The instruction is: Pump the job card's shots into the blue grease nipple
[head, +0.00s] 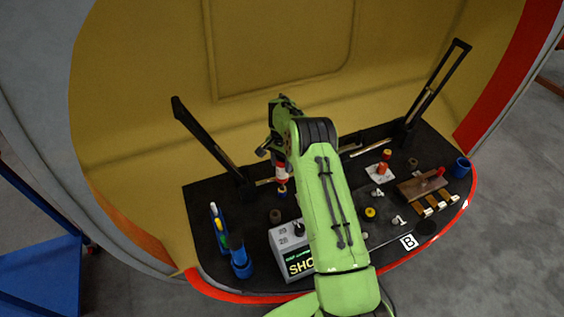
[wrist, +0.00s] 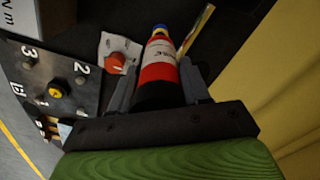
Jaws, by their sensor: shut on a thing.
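My gripper (wrist: 158,92) is shut on a cylinder, its fingers on either side in the wrist view. The cylinder (wrist: 158,72) has a black lower part, a red body and a white label band. Blue and yellow show at its far end; I cannot tell whether these belong to it or to something beyond. In the head view the red and white cylinder (head: 282,173) hangs roughly upright below my gripper, over the black bench, with blue under it. I cannot make out a separate blue nipple. The grey box (head: 293,251) has a screen partly hidden by my arm, reading "SHO".
A numbered plate with a yellow knob (head: 370,212) lies right of my arm. A red cap (head: 382,169) stands on a white card. A wooden block (head: 422,187) and blue cup (head: 461,167) are farther right. A blue holder (head: 240,264) stands front left. Black struts rise at both sides.

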